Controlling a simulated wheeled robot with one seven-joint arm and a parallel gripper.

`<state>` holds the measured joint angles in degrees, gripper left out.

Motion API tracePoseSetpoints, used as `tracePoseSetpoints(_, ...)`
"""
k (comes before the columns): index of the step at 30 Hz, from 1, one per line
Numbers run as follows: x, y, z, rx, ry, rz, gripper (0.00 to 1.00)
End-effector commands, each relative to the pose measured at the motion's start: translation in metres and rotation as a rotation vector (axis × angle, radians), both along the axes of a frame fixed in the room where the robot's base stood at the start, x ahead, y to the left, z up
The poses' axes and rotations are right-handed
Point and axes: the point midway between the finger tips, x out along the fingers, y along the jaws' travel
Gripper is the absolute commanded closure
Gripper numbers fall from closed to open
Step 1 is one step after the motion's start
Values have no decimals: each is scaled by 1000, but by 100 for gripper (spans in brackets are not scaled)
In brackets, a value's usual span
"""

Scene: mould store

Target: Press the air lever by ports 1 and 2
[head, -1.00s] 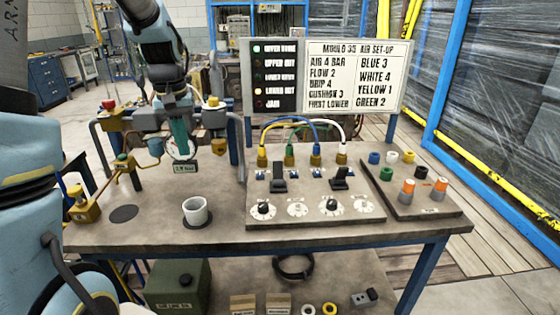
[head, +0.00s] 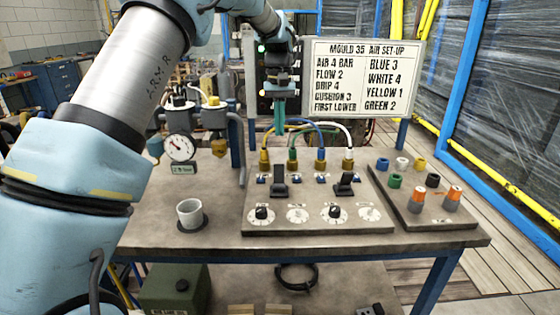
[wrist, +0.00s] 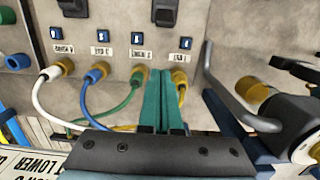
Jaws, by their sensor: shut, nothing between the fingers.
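The air lever by ports 1 and 2 (head: 280,176) is a black lever on the grey board, below the yellow and green hose ends; it also shows at the wrist view's top edge (wrist: 165,12). Port 1 (head: 264,161) carries the yellow hose and port 2 (head: 292,160) the green one. My gripper (head: 279,122) is shut and empty, its green fingers above and behind these ports in the head view. In the wrist view, its fingertips (wrist: 161,72) overlap the space between ports 1 and 2, apart from the lever.
A second black lever (head: 345,182) sits by the blue and white hoses. Dials (head: 261,214) line the board's front. A gauge (head: 180,149) and grey pipe (head: 238,145) stand left. A white cup (head: 190,213) and a plug tray (head: 442,218) flank the board.

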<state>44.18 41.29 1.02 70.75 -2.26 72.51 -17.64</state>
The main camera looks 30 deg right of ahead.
Motion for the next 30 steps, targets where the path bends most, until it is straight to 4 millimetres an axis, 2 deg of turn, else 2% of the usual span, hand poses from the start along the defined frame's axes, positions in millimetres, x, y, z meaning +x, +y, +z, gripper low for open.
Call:
tracePoseSetpoints(5,0,0,-3,0,0,0,100)
tracePoseSetpoints(8,-1,1,-12,2,1,0,100)
tracePoseSetpoints(11,-3,2,-27,2,2,0,100)
tracePoseSetpoints(22,-9,5,-101,3,3,0,100)
tracePoseSetpoints(24,-19,9,-89,-1,0,-1,100)
tracePoseSetpoints(30,-36,17,-84,-1,0,-1,100)
